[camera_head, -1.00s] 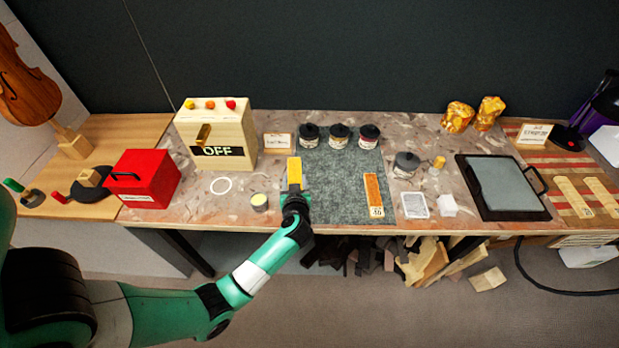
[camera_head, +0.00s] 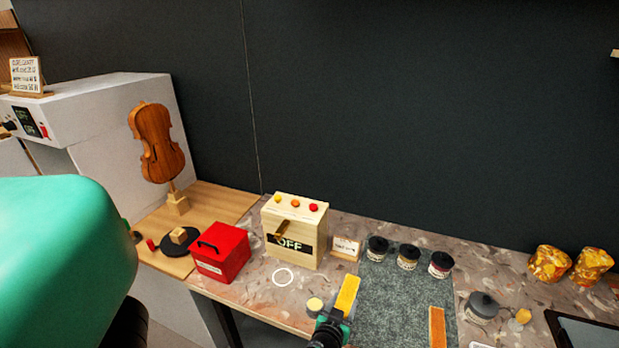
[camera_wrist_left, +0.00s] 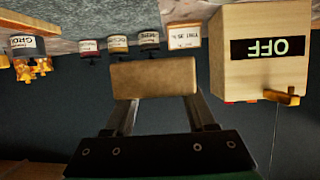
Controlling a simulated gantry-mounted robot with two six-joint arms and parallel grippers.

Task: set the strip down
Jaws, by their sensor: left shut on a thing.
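A yellow strip (camera_head: 347,293) is in my left gripper (camera_head: 334,320) at the left edge of the grey mat (camera_head: 388,290). The strip points away toward the back of the bench. In the left wrist view the strip shows end-on as a brown block (camera_wrist_left: 154,79) between the two fingers of my left gripper (camera_wrist_left: 160,104), which is shut on it. I cannot tell whether the strip touches the mat or hangs above it. A second, orange strip (camera_head: 437,328) lies on the right part of the mat. My right gripper is out of view.
A wooden box marked OFF (camera_head: 295,232), a small card (camera_head: 345,248) and dark-lidded jars (camera_head: 408,257) stand behind the strip. The mat's middle is clear.

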